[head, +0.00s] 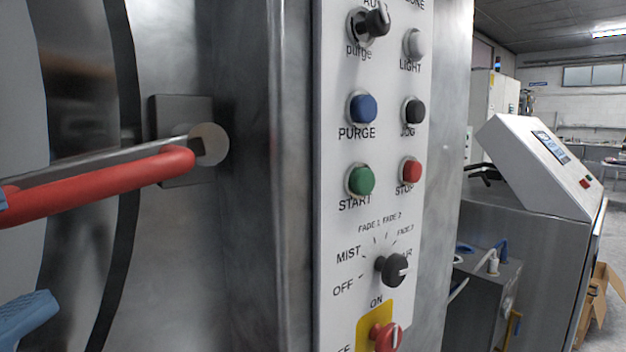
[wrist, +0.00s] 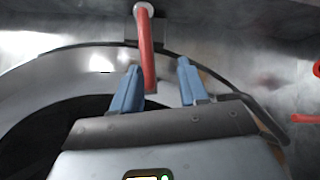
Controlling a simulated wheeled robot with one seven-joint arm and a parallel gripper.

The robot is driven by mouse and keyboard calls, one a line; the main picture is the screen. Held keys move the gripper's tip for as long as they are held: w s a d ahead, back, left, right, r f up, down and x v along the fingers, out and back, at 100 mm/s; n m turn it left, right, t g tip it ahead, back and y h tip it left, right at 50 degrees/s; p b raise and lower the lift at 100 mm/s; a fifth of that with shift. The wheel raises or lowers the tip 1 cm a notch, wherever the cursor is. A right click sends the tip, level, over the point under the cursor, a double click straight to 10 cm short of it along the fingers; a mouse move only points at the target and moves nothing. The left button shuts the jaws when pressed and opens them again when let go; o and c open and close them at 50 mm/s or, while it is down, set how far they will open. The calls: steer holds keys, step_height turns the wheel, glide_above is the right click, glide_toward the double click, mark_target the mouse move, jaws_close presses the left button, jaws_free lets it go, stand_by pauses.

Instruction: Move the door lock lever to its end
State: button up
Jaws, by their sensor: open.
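The door lock lever (head: 110,183) is a red-sleeved bar with bare metal beside it, at the left of the head view. It runs from a round metal pivot (head: 209,145) on a dark square plate towards the lower left. In the wrist view the red lever (wrist: 146,50) hangs down from its round pivot at the top. My gripper (wrist: 157,64) is open, with blue fingers either side of the lever's free end. The lever lies closer to the left finger; I cannot tell whether they touch. In the head view only parts of the blue fingers show at the left edge.
A white control panel (head: 335,215) with several buttons and knobs stands right of the lever, past a steel door-frame edge. A grey machine with a sloped white console (head: 535,170) is further right. Red parts (wrist: 305,118) show at the wrist view's right edge.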

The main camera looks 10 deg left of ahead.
mark_target(86, 188)
steer(key=shift+w+r+p, duration=0.2)
steer(key=shift+w+r, duration=0.2)
steer(key=shift+w, duration=0.9)
steer(key=shift+w+r+p, duration=0.2)
steer(key=shift+w+r, duration=0.15)
steer(key=shift+w, duration=0.9)
steer(key=shift+w+r+p, duration=0.2)
steer(key=shift+w+r, duration=0.2)
steer(key=shift+w, duration=0.9)
steer(key=shift+c, duration=0.3)
jaws_close()
